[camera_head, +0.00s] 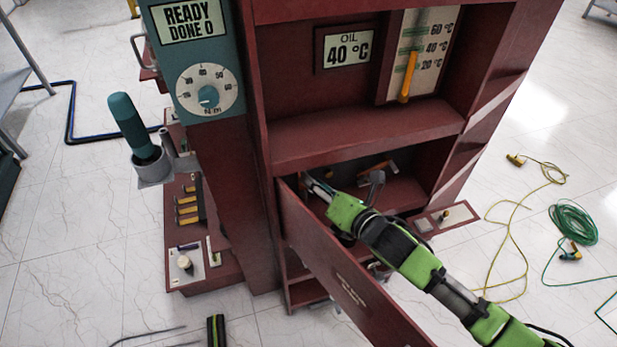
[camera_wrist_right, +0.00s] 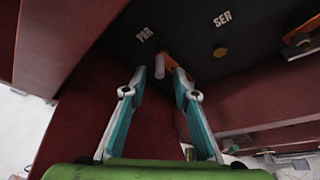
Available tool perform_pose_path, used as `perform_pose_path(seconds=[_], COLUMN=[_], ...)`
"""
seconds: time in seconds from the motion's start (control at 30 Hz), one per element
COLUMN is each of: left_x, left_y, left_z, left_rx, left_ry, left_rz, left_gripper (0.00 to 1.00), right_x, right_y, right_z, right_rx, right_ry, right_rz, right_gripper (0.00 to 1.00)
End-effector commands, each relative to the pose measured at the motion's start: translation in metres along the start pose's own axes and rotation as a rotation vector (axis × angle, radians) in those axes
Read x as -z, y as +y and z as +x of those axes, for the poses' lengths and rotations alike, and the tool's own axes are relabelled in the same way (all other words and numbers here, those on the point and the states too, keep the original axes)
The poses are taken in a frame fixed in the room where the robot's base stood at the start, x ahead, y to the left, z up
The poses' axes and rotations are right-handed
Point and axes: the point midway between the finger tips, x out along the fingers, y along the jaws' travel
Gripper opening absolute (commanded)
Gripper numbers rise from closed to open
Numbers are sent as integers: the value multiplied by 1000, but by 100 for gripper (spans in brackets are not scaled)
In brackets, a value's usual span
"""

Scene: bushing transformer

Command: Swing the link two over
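The dark red transformer cabinet (camera_head: 365,130) has a lower compartment with its door (camera_head: 335,265) swung open. My right gripper (camera_head: 312,186) reaches into this compartment. In the right wrist view its two fingers (camera_wrist_right: 160,75) are spread. An orange link with a pale end (camera_wrist_right: 166,62) shows between and just beyond the fingertips, with gaps beside it, on a black panel (camera_wrist_right: 200,50) marked PAR and SER. Another orange-and-metal link (camera_wrist_right: 300,42) is at the right of that view. In the head view an orange link (camera_head: 378,168) shows right of the gripper. Link numbers are not readable. My left gripper is not in view.
The open door stands close beside my right arm. A small side shelf (camera_head: 440,218) sits right of the compartment. A teal-handled tool (camera_head: 130,122) stands in a holder at left. Yellow (camera_head: 510,220) and green (camera_head: 575,222) cables lie on the floor at right.

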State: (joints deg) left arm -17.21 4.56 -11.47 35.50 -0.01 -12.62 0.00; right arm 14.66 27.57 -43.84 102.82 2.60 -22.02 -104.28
Motion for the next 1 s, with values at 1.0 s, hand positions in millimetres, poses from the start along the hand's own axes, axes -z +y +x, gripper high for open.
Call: perform_pose_path(seconds=[1.0], left_x=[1], left_y=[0], left_z=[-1], left_rx=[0], left_ry=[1], left_rz=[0], left_gripper=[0], right_x=[0], right_y=[-1], right_z=[30], right_rx=[-2], right_ry=[0], right_rz=[4], right_gripper=[0])
